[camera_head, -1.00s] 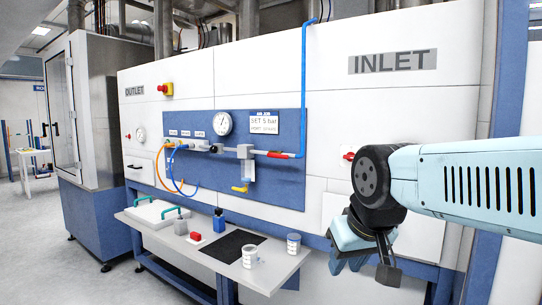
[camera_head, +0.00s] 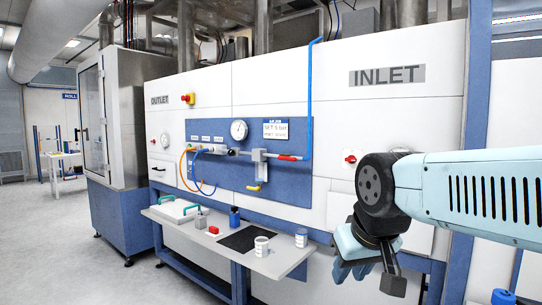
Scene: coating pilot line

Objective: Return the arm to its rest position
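My arm reaches in from the right edge, its pale blue link level and its dark wrist joint in front of the white machine. My gripper (camera_head: 372,272) hangs below the wrist, pointing down, to the right of the shelf and apart from it. Its fingers are partly hidden by the wrist and overlap in this view, so I cannot tell how far apart they are. I see nothing hanging from it.
A grey shelf (camera_head: 283,265) carries a black mat (camera_head: 243,240), two white cups (camera_head: 261,246), a red block (camera_head: 213,230) and a blue container (camera_head: 234,218). The blue panel (camera_head: 275,170) has a gauge and hoses. Open floor lies at left.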

